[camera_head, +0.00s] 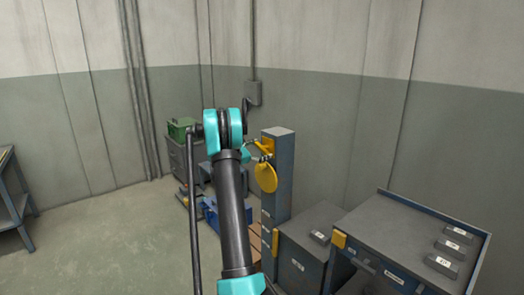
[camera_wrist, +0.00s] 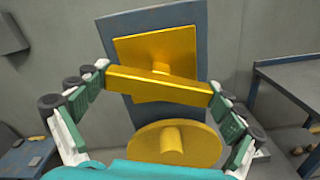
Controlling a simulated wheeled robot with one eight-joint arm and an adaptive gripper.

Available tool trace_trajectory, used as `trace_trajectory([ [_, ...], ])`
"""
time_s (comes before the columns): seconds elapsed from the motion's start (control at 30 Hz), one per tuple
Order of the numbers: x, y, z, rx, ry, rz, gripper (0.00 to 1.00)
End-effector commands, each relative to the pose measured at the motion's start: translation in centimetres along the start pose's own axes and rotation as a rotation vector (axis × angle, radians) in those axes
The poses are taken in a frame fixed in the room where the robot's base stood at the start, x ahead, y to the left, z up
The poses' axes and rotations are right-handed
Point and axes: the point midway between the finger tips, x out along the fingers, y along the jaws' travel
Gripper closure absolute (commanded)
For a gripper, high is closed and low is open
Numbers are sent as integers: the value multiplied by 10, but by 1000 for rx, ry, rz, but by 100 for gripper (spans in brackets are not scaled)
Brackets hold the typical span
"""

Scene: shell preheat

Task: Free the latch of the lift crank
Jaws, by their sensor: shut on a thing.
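A yellow bar (camera_wrist: 158,86), which looks like the latch, lies across a yellow square plate (camera_wrist: 190,52) on the front of a blue-grey post (camera_head: 279,180). A yellow round disc with a short hub (camera_wrist: 174,145) sits just below the bar; it also shows in the head view (camera_head: 266,178). I cannot tell which part is the crank. My gripper (camera_wrist: 158,78) is shut on the bar, with one green-padded finger at each end of it. In the head view my arm hides part of the gripper and the bar is hard to make out.
A grey cabinet (camera_head: 305,262) stands right of the post, beside a workbench (camera_head: 400,232) with several small grey blocks. A blue box (camera_head: 211,213) and a green box (camera_head: 181,128) are behind my arm to the left. The floor at left is clear.

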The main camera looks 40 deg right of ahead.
Motion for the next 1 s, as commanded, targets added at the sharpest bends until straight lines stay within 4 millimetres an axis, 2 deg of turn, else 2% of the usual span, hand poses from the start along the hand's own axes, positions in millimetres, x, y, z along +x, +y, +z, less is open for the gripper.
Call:
trace_trajectory([
  [1.0,0,-2,-1,943,0,-1,34],
])
